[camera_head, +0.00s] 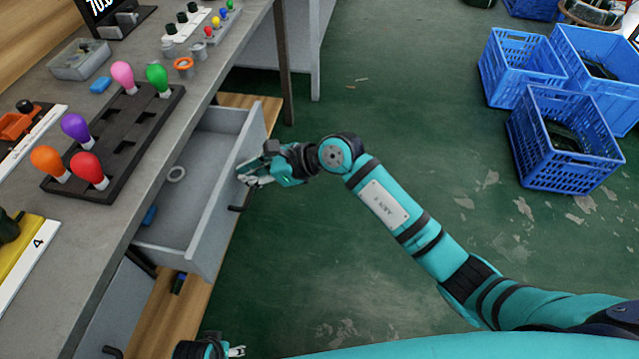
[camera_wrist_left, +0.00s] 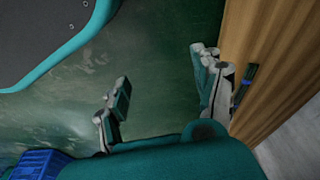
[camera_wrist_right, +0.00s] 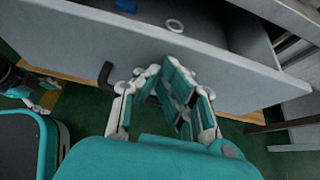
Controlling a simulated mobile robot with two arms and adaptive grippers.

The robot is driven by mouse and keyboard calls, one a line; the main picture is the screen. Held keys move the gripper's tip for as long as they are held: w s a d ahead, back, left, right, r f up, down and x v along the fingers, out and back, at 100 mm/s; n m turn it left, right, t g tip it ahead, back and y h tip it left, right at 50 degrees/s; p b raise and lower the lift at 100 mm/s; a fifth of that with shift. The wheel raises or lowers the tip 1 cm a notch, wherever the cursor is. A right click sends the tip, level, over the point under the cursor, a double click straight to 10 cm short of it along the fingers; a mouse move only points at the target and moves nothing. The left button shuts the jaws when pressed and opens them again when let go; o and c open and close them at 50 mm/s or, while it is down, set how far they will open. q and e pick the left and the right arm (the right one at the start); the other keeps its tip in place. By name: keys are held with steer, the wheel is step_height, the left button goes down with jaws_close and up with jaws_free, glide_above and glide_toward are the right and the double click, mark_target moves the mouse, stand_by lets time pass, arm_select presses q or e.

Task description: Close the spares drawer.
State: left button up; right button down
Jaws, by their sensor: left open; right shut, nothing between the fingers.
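The spares drawer (camera_head: 228,190) is pulled out from under the grey bench, its inside open to view. A pale ring (camera_head: 176,174) and a small blue part (camera_head: 149,216) lie in it. My right gripper (camera_head: 251,174) is shut and empty at the outer face of the drawer front. In the right wrist view its fingers (camera_wrist_right: 166,78) overlap the front panel (camera_wrist_right: 60,38), to the right of the dark handle (camera_wrist_right: 105,76); contact is unclear. My left gripper (camera_head: 236,351) is low at the bottom edge; in the left wrist view its fingers (camera_wrist_left: 163,78) are apart and empty.
The bench top (camera_head: 120,215) holds a dark rack (camera_head: 110,145) with several coloured bulbs and a small grey bin (camera_head: 80,60). A wooden board (camera_head: 185,310) runs below the drawer. Blue crates (camera_head: 565,150) stand at the right. The green floor between is clear.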

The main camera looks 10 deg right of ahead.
steer(key=w+a, duration=0.1)
steer(key=a, duration=0.2)
steer(key=w+a+b, duration=0.1)
steer(key=a, duration=0.2)
steer(key=w+a+b, duration=0.1)
steer(key=a, duration=0.3)
steer(key=shift+w, duration=0.4)
steer(key=shift+w+a, duration=0.2)
steer(key=shift+a, duration=0.4)
arm_select(q)
step_height(320, 180, up, 9)
steer(key=w, duration=0.2)
steer(key=shift+f+t, duration=0.15)
steer(key=shift+t, duration=0.15)
arm_select(e)
steer(key=shift+w+a+r, duration=0.1)
steer(key=shift+a, duration=0.1)
